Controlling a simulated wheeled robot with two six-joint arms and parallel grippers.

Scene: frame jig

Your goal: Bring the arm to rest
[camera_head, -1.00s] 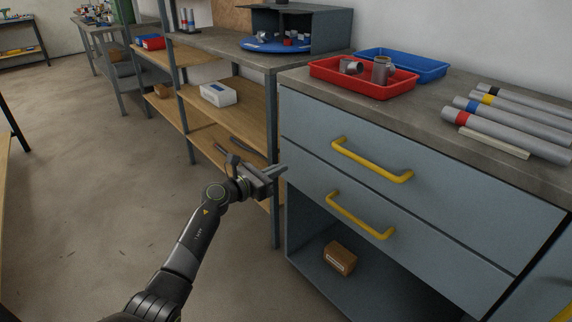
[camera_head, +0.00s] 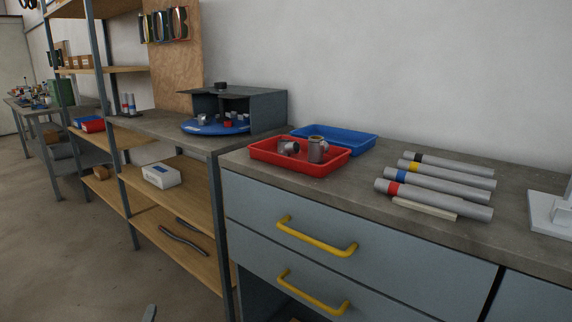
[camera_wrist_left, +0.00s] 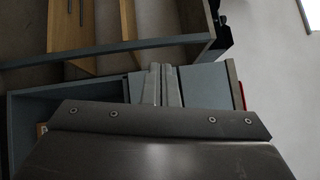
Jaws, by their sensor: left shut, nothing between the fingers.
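My left gripper (camera_wrist_left: 163,86) is shut and empty in the left wrist view, with its two fingers side by side. In the head view only a small grey tip of my left gripper (camera_head: 150,312) shows at the bottom edge. It is in front of the shelf unit and left of the grey drawer cabinet (camera_head: 375,262), apart from both as far as I can see. The rest of the left arm is out of the head view. My right gripper is in neither view.
The cabinet has yellow handles (camera_head: 316,238). On its top are a red tray (camera_head: 262,158) with metal parts, a blue tray (camera_head: 357,143) and several grey tubes (camera_head: 440,189). A shelf unit (camera_head: 200,193) stands left of it. Bare floor (camera_head: 60,240) lies at left.

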